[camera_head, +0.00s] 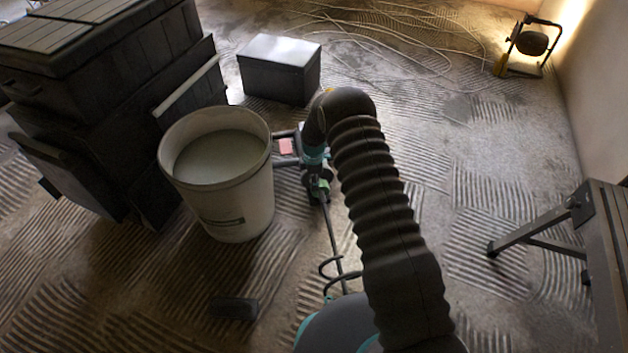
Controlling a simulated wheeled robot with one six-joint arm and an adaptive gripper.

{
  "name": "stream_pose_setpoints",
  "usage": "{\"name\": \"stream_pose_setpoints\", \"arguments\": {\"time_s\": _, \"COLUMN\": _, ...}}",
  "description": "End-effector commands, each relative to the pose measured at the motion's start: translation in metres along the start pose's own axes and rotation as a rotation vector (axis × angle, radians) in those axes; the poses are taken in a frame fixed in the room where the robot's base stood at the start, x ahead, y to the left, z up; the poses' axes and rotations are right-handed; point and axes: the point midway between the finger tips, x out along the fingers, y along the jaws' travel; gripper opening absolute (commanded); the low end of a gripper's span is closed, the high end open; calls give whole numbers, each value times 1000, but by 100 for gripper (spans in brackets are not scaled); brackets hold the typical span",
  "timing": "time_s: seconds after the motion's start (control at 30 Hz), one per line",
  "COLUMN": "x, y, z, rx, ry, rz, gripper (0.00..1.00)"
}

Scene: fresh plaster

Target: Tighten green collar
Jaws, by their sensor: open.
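A small green collar (324,184) shows on a thin dark shaft (333,238), just below the end of my arm. The shaft slants down toward the bottom of the picture, with a dark looped cable beside it. My gripper (314,183) is at the collar, below the teal ring of my wrist, and is open. The wrist and the ribbed sleeve of my arm hide part of this area. I cannot tell whether the fingers touch the collar or stand around it.
A white bucket (255,199) of pale material stands left of my gripper. A dark frame with a pink patch (286,146) is between them. A grey box (279,80) and stacked dark crates (110,110) stand behind. A work lamp (531,42) is far right; a dark block (233,308) lies in front.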

Motion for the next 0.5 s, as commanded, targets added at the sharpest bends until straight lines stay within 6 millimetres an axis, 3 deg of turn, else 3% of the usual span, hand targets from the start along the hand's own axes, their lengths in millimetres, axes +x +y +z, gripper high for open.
{"name": "stream_pose_setpoints", "arguments": {"time_s": 0.13, "x": 0, "y": 0, "z": 0, "rx": 0, "ry": 0, "rz": 0, "gripper": 44}}
{"name": "stream_pose_setpoints", "arguments": {"time_s": 0.17, "x": 0, "y": 0, "z": 0, "rx": 0, "ry": 0, "rz": 0, "gripper": 39}}
{"name": "stream_pose_setpoints", "arguments": {"time_s": 0.3, "x": 0, "y": 0, "z": 0, "rx": 0, "ry": 0, "rz": 0, "gripper": 4}}
{"name": "stream_pose_setpoints", "arguments": {"time_s": 0.33, "x": 0, "y": 0, "z": 0, "rx": 0, "ry": 0, "rz": 0, "gripper": 0}}
{"name": "stream_pose_setpoints", "arguments": {"time_s": 0.5, "x": 0, "y": 0, "z": 0, "rx": 0, "ry": -2, "rz": -1, "gripper": 0}}
